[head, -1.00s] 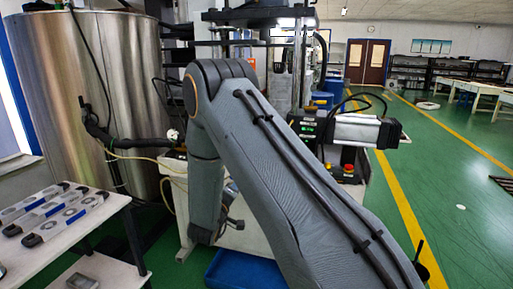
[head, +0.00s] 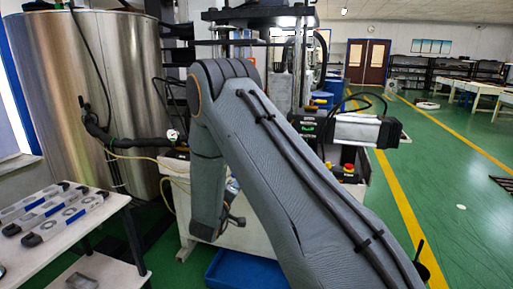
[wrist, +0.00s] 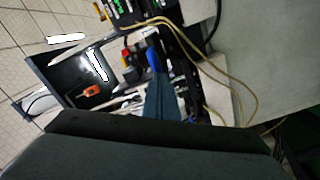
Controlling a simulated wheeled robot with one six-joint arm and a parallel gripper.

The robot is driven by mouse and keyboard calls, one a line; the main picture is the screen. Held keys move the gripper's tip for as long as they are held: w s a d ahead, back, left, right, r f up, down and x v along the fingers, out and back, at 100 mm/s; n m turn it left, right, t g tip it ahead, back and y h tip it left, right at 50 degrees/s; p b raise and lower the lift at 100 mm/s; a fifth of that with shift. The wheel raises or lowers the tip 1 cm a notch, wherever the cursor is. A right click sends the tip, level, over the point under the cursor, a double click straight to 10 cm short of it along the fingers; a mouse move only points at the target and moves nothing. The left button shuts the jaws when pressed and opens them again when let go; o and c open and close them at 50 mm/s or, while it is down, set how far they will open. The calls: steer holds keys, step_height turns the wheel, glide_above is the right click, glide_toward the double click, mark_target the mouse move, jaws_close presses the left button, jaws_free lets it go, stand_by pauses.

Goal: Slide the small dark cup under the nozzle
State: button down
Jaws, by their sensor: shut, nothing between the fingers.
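In the wrist view, my gripper (wrist: 154,58) appears as a narrow dark shape with a blue tip. It is shut and empty, pointing toward a cluttered machine area. In the head view, my arm covers the middle of the picture, and my gripper cannot be made out there. I cannot make out the small dark cup or the nozzle in either view. Part of the machine (head: 285,85) stands behind my arm, and its lower middle is hidden.
A big steel tank (head: 85,95) stands at the left. A white table (head: 30,255) with several grey devices is at the lower left. A blue bin (head: 240,272) is on the floor below my arm. Yellowish cables (wrist: 215,75) hang in the wrist view. The green floor at right is mostly clear.

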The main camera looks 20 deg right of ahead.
steer(key=shift+b+x, duration=2.15)
steer(key=shift+x, duration=4)
steer(key=shift+b+x, duration=0.45)
steer(key=shift+x, duration=0.5)
steer(key=p+v, duration=0.3)
steer(key=v, duration=0.4)
